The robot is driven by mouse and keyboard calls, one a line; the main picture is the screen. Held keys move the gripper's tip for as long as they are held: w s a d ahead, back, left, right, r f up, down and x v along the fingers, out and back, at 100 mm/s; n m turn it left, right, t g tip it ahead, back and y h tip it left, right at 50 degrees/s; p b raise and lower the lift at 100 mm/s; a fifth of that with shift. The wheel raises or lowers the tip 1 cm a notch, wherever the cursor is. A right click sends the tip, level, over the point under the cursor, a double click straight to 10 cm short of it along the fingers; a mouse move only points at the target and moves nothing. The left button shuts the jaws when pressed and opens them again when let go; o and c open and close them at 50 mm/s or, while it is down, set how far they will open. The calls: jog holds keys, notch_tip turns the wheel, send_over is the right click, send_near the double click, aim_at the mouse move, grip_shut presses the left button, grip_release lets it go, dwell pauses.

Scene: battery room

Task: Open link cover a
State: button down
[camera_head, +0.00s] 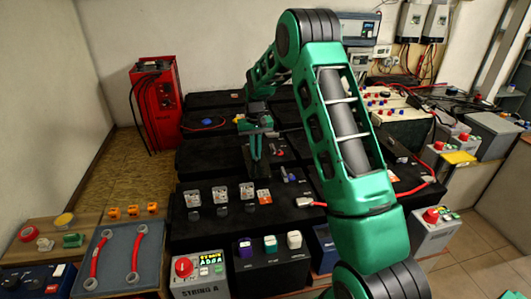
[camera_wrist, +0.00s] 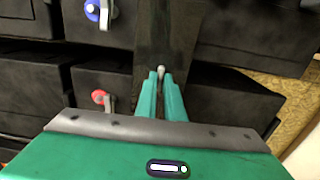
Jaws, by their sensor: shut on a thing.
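My gripper (camera_head: 254,153) reaches down over the middle of the black battery blocks. In the wrist view its two green fingers (camera_wrist: 161,76) are close together on a small pale knob (camera_wrist: 161,70). The knob sits at the near end of a dark strip, which looks like link cover a (camera_wrist: 165,40). The strip runs away from me across the gap between blocks. My fingers and hand hide its near end, and I cannot tell whether it is raised.
A red terminal (camera_wrist: 101,97) and a blue terminal (camera_wrist: 93,10) lie left of the strip. A red unit with black cables (camera_head: 158,105) stands at the back left. Several small clear-covered parts (camera_head: 221,195) sit on the front block. Trays and boxes crowd the front edge.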

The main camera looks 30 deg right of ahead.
jog(key=shift+w+a, duration=0.1)
jog(key=shift+a, duration=0.05)
jog(key=c, duration=1.9)
grip_release()
jog(key=shift+o, duration=0.2)
jog(key=shift+r, duration=0.15)
notch_tip(320, 180, up, 10)
jog(key=shift+r, duration=0.25)
